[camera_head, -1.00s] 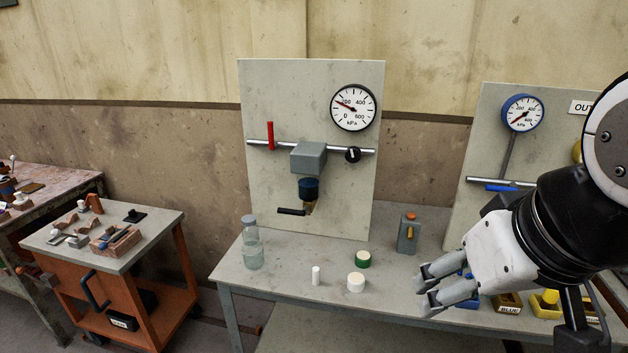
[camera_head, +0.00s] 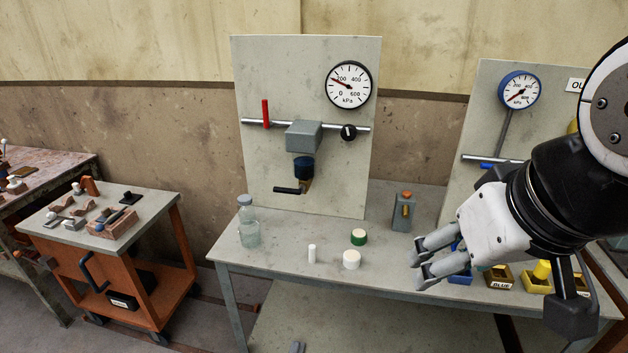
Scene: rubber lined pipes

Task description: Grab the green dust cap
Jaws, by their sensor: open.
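The green dust cap (camera_head: 358,237) is a short round piece with a green side and a pale top. It sits on the grey table behind a white round cap (camera_head: 351,259). My gripper (camera_head: 417,264) is open and empty, with grey fingers pointing left. In the picture it is to the right of the green cap and a little lower, apart from it. Nothing hides the green cap.
A small white cylinder (camera_head: 311,253) and a glass bottle (camera_head: 248,224) stand left of the caps. A grey block with an orange top (camera_head: 404,212) stands behind right. A gauge panel (camera_head: 300,80) rises at the back. Bins (camera_head: 499,278) sit at right, partly behind my arm.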

